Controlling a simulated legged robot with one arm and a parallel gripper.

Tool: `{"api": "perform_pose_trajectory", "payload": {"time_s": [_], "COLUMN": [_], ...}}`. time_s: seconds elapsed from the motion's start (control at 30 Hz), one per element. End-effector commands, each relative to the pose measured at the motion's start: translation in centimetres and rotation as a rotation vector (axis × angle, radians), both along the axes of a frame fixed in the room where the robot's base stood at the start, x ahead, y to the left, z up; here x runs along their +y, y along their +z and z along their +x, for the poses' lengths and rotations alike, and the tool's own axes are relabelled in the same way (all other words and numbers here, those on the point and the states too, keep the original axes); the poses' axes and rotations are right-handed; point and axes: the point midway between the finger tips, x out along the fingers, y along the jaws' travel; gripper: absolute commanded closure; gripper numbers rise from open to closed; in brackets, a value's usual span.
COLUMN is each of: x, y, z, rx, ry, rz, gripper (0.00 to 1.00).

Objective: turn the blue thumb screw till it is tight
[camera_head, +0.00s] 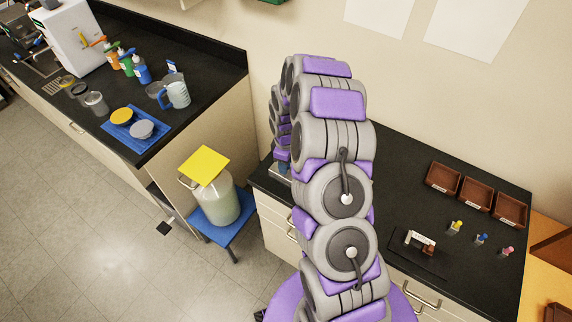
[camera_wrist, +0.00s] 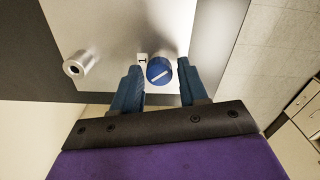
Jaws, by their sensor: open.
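The blue thumb screw (camera_wrist: 160,71) shows in the wrist view as a round blue head with a white line slanting across its face. It sits at a light grey metal panel (camera_wrist: 115,30), beside a small white label (camera_wrist: 142,58) marked 1. My gripper (camera_wrist: 160,66) is open, with one blue-grey finger on each side of the screw. A gap shows between the screw and each finger; I cannot tell how deep the fingers reach along it. In the head view my arm hides the gripper and the screw.
A metal cylinder (camera_wrist: 82,63) sticks out left of the screw in the wrist view. In the head view, brown trays (camera_head: 443,178) and small coloured items (camera_head: 481,239) stand on the right black counter (camera_head: 400,190). A lidded container (camera_head: 213,200) stands on a blue stool (camera_head: 235,228).

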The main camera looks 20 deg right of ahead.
Motion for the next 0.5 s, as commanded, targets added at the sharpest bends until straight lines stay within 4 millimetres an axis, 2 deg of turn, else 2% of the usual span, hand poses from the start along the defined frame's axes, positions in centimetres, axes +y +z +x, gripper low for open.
{"api": "perform_pose_trajectory", "payload": {"time_s": [0.1, 0.2, 0.5], "x": [0.06, 0.06, 0.01], "y": [0.06, 0.03, -0.01], "z": [0.00, 0.00, -0.02], "rx": [0.000, 0.000, 0.000], "ry": [0.166, 0.262, 0.304], "rz": [0.000, 0.000, -0.001], "gripper": [0.57, 0.57, 0.57]}}
